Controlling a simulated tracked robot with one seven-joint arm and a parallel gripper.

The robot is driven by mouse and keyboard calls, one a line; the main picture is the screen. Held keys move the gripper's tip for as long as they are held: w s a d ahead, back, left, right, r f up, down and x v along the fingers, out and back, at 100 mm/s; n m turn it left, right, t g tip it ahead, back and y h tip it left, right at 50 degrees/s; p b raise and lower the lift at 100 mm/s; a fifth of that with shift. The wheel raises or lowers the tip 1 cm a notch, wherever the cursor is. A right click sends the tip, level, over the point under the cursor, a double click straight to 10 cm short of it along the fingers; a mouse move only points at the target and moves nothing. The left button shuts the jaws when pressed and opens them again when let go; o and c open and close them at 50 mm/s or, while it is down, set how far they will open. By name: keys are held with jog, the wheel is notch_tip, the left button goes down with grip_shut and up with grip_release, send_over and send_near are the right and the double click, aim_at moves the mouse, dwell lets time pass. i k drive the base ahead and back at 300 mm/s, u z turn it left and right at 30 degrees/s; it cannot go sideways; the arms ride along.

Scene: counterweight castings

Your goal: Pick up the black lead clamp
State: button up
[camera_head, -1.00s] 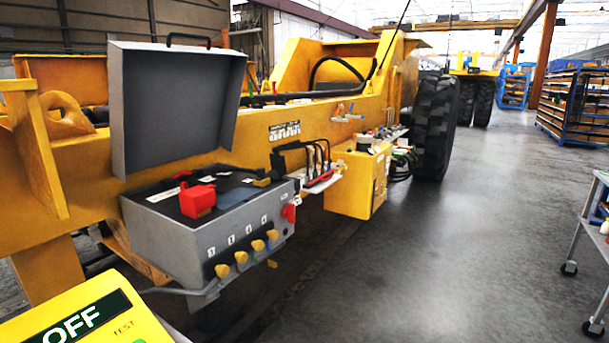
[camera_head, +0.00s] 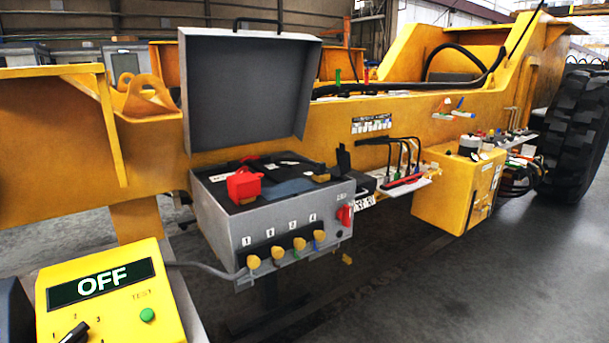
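An open grey box (camera_head: 290,234) with a raised lid (camera_head: 248,95) stands against the yellow machine frame. A red clamp-like piece (camera_head: 243,185) lies inside it at the left. A small black upright piece (camera_head: 343,160) shows at the box's right rear corner; it may be the black lead clamp, but it is too small to be sure. Other dark pieces lie in the box and cannot be told apart. My gripper is not in view.
A yellow tester (camera_head: 110,290) reading OFF stands at the lower left, with a grey cable toward the box. Right of the box are a small shelf (camera_head: 405,186) with hooked black rods and a yellow cabinet (camera_head: 455,195). A large tyre (camera_head: 578,140) stands far right. Floor at lower right is clear.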

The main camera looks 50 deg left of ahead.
aim_at(317, 176)
jog(key=u, duration=0.35)
jog(key=i, duration=0.75)
jog(key=u, duration=0.55)
jog(key=k, duration=0.55)
jog(key=u, duration=0.2)
jog(key=i, duration=0.6)
jog(key=z, duration=0.1)
